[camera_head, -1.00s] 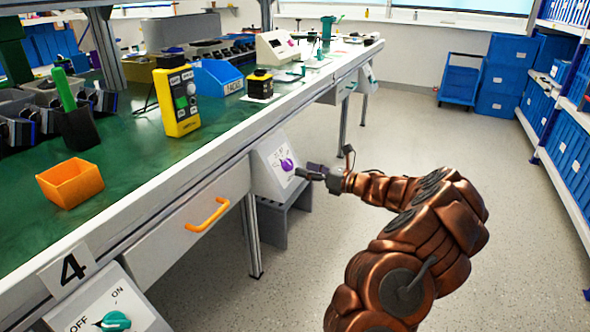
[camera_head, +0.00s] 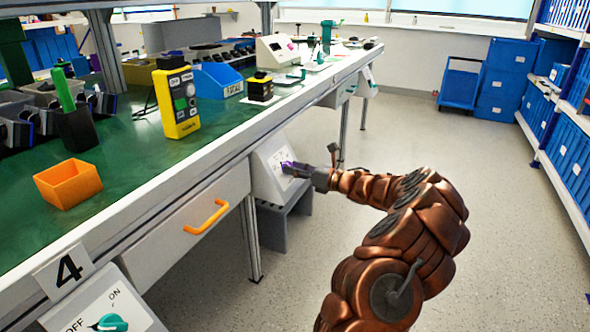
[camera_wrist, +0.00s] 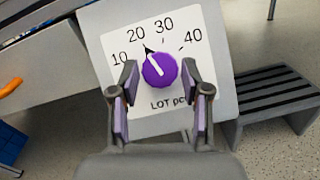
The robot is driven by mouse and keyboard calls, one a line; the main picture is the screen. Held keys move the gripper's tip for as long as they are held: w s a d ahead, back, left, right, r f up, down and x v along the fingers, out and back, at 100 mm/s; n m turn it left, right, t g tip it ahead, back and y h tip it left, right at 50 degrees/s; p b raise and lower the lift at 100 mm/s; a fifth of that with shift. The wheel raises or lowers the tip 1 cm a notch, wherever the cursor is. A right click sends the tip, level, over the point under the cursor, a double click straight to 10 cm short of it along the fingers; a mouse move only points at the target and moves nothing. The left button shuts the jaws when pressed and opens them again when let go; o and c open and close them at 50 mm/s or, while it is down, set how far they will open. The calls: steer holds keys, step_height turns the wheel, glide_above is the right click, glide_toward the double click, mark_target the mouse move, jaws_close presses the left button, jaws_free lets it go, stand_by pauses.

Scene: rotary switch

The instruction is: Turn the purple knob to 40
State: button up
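The purple knob (camera_wrist: 160,71) sits on a white dial face (camera_wrist: 207,62) marked 10, 20, 30 and 40 in the wrist view. Its white line and dark pointer aim up and left, between 20 and 30 and nearer 20. My gripper (camera_wrist: 160,86) is open, with one finger on each side of the knob and a gap showing on both sides. In the head view my gripper (camera_head: 300,170) is at the sloped panel (camera_head: 268,172) and covers part of the purple knob (camera_head: 287,167).
A dark slatted step (camera_wrist: 275,95) stands right of the panel, low on the floor. The workbench edge and a drawer with an orange handle (camera_head: 207,216) lie left of my arm. Open floor (camera_head: 420,150) lies to the right.

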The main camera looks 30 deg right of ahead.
steer(key=c, duration=0.7)
